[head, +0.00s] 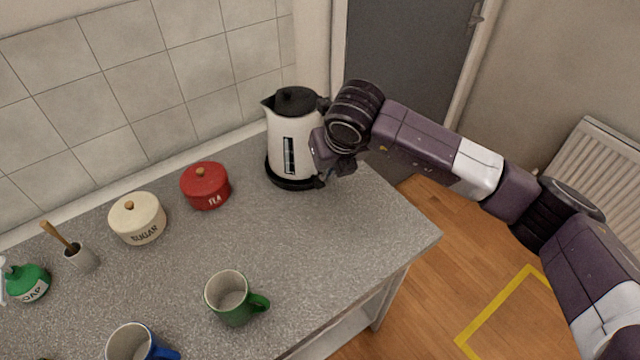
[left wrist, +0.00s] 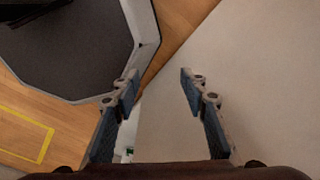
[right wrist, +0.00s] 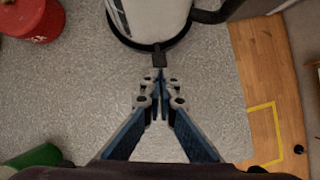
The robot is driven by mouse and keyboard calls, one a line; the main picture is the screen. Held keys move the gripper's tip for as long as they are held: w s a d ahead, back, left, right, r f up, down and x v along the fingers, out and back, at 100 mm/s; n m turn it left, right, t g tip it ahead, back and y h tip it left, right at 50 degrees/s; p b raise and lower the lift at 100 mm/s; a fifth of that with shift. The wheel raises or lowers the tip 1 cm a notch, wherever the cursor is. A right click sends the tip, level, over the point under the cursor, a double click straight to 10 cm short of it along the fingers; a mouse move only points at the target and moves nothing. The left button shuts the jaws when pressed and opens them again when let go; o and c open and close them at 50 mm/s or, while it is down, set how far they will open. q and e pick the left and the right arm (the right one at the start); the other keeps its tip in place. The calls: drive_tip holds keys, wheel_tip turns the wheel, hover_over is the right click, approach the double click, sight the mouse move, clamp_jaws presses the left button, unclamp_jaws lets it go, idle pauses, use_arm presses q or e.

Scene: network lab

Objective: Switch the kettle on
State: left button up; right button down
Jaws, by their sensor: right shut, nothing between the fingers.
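The white kettle (head: 287,138) with a black lid stands upright on its black base at the back right of the counter. In the right wrist view the kettle (right wrist: 150,20) shows its lower body, with a small black tab (right wrist: 159,58) sticking out at the base. My right gripper (right wrist: 160,88) is shut and empty, its tips just short of that tab; whether they touch it I cannot tell. In the head view my right gripper (head: 332,160) is beside the kettle and partly covers its handle side. My left gripper (left wrist: 159,80) is open and empty, away from the counter.
A red tea tin (head: 206,188) and a cream sugar tin (head: 138,220) stand left of the kettle. A green mug (head: 232,300) and a blue mug (head: 135,345) are at the front. The counter (head: 330,235) between kettle and green mug is clear. A tiled wall (head: 130,90) is behind.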

sight(321, 186)
drive_tip(key=shift+b+x, duration=1.05)
drive_tip(key=shift+x, duration=2.1)
wheel_tip(321, 186, down, 3)
drive_tip(key=b, duration=0.2)
drive_tip(key=shift+s+r+b, duration=0.1)
drive_tip(key=shift+r+b, duration=0.15)
drive_tip(key=shift+b, duration=0.1)
drive_tip(key=shift+r+p, duration=0.45)
drive_tip(key=shift+s+d+r, duration=0.25)
drive_tip(key=shift+s, duration=0.45)
drive_tip(key=shift+s+d+r, duration=0.2)
drive_tip(key=shift+s+r, duration=0.1)
drive_tip(key=shift+s, duration=0.45)
drive_tip(key=shift+r, duration=0.1)
drive_tip(key=v, duration=1.1)
drive_tip(key=shift+r, duration=0.3)
